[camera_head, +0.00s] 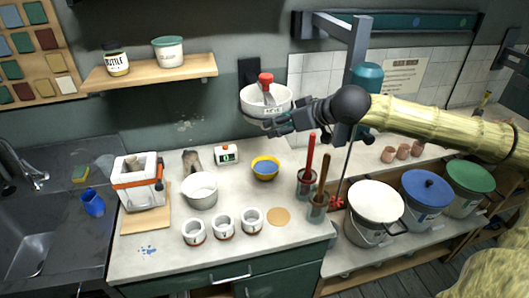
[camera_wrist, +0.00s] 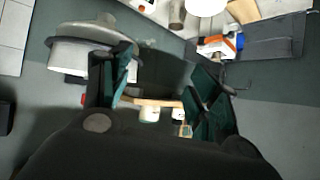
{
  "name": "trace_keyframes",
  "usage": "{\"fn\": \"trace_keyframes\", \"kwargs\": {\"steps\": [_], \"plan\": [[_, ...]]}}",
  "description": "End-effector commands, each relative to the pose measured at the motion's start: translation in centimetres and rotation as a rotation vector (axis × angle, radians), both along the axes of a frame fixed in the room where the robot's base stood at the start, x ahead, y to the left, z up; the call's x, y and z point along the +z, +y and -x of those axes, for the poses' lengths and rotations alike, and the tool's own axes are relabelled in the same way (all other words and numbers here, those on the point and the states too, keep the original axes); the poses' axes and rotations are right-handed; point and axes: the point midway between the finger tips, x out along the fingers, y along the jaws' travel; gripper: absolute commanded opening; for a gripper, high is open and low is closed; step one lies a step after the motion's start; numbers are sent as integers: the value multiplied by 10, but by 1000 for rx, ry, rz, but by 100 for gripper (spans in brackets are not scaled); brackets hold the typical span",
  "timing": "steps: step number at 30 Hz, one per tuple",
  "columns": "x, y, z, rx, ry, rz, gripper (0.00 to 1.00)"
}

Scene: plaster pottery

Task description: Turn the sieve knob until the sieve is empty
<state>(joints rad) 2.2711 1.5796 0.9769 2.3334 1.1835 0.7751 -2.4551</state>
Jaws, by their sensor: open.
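The sieve (camera_head: 266,97) is a white round bowl with a dark label, fixed to the wall above the counter. A red knob (camera_head: 265,79) stands on top of it, on a grey stem. My gripper (camera_head: 273,127) is at the lower right front of the sieve, below the knob. In the wrist view, my gripper (camera_wrist: 163,85) has its two dark teal fingers spread with nothing between them. The sieve shows there beside the left finger as a pale round body (camera_wrist: 70,55). The inside of the sieve is hidden, so I cannot tell how full it is.
Below stand a yellow-rimmed bowl (camera_head: 265,168), a white pot (camera_head: 200,189), a small timer (camera_head: 227,155) and two tall handled tools (camera_head: 309,160). A wall shelf (camera_head: 150,73) with two jars is at left. A grey bracket (camera_head: 356,50) and teal cylinder (camera_head: 368,75) are close right.

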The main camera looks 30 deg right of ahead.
Motion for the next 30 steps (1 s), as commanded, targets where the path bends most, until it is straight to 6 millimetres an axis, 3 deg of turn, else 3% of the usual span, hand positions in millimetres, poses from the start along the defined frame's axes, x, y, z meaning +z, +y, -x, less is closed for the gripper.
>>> {"fn": "trace_keyframes", "kwargs": {"steps": [15, 30], "plan": [[-58, 48, -5, -12, 118, 0, 61], [-71, 58, -5, -18, 145, -1, 61]]}}
